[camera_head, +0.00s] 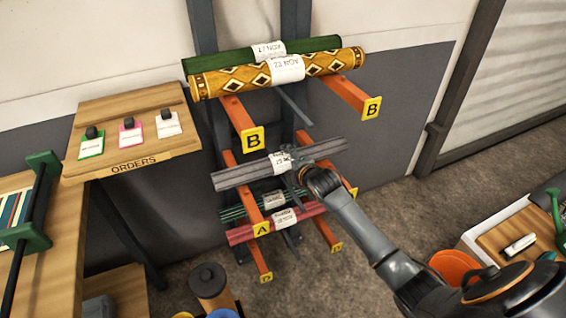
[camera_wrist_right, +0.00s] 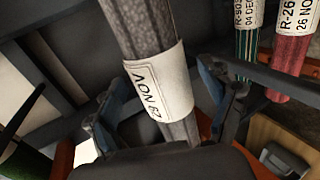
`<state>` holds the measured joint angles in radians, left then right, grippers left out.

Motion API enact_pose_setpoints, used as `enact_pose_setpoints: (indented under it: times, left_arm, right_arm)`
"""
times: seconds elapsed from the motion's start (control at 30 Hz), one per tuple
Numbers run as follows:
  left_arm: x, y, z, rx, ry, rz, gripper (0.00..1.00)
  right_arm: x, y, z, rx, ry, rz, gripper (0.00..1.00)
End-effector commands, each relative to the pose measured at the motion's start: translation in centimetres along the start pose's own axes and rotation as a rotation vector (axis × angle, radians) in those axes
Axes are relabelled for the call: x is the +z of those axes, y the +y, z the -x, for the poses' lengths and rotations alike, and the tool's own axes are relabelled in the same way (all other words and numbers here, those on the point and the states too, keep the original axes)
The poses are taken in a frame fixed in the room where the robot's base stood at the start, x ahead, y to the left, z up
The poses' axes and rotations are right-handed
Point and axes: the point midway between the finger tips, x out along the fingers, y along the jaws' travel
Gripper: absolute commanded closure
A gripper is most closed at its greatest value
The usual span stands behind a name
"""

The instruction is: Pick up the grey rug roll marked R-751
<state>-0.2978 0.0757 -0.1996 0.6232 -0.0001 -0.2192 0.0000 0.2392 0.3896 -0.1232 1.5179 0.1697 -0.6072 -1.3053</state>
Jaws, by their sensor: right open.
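A grey rug roll (camera_head: 240,175) lies across a middle pair of orange rack arms, with a white paper label (camera_head: 283,162) round it. My right gripper (camera_head: 302,176) is at the roll, just right of the label. In the right wrist view the grey roll (camera_wrist_right: 143,28) runs between the two open fingers of my right gripper (camera_wrist_right: 160,105). Its label (camera_wrist_right: 160,85) faces the camera with a NOV date upside down; I cannot read a roll number on it. The fingers stand on either side of the roll, and I cannot see them pressing on it. My left gripper is not in view.
A yellow patterned roll (camera_head: 225,82) and a green roll (camera_head: 215,61) lie on the upper arms marked B. A striped green roll (camera_head: 234,211) and a red roll (camera_head: 310,209) lie below the grey one. An orders board (camera_head: 130,112) stands at left.

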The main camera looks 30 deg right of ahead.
Motion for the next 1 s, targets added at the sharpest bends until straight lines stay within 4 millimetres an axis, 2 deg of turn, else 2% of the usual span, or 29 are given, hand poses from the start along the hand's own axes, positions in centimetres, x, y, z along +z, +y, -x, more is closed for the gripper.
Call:
enact_pose_setpoints:
  times: [0.13,0.4,0.8,1.0]
  left_arm:
    - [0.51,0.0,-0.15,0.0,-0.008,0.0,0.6]
    - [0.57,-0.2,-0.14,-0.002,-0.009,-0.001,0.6]
    - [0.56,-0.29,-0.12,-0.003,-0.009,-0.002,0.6]
    - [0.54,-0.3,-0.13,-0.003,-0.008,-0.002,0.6]
  right_arm:
    - [-0.02,-0.03,-1.22,0.0,0.0,0.0,0.19]
    - [-0.02,-0.05,-1.36,0.0,0.0,0.001,0.21]
    - [0.0,0.19,-1.31,0.004,0.0,0.0,1.0]
    - [0.0,0.16,-1.31,0.004,0.0,0.0,1.0]
